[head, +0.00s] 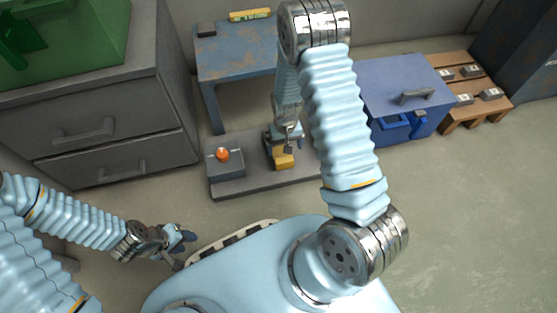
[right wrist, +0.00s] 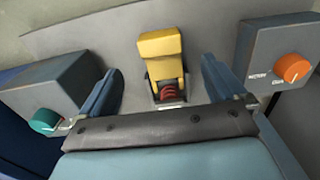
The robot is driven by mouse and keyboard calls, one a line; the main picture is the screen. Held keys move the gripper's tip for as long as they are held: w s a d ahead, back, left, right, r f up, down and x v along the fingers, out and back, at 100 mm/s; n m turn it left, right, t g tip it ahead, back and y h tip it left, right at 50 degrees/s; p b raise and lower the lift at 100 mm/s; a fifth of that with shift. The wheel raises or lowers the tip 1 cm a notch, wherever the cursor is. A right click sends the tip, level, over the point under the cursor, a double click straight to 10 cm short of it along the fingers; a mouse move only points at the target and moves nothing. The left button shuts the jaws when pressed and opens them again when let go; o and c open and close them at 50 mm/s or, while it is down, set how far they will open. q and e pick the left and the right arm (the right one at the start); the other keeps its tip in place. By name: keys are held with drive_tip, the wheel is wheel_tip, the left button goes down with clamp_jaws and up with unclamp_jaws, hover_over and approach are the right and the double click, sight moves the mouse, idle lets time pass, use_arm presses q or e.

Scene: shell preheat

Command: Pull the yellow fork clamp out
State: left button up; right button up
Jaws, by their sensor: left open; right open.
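The yellow fork clamp (head: 284,159) sits on a grey base plate on the floor in the head view. In the right wrist view the clamp (right wrist: 161,46) stands in the middle, with a dark red ribbed part (right wrist: 168,92) at its near end. My right gripper (head: 285,142) is at the clamp, partly hidden by its own wrist. In the right wrist view my right gripper (right wrist: 163,78) is open, with one finger on each side of the clamp and visible gaps. My left gripper (head: 180,247) is open and empty at lower left, far from the clamp.
Grey boxes with an orange knob (right wrist: 294,68) and a teal knob (right wrist: 45,120) flank the clamp. A blue table (head: 235,62), a blue box (head: 400,90), a wooden pallet (head: 455,100) and a grey drawer cabinet (head: 90,110) stand around. The floor at right is clear.

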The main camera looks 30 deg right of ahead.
sight(284, 160)
wheel_tip(284, 160, down, 10)
drive_tip(key=shift+f+b, duration=0.25)
drive_tip(key=shift+b, duration=0.9)
use_arm(q)
wheel_tip(284, 160, down, 3)
drive_tip(key=shift+r, duration=0.1)
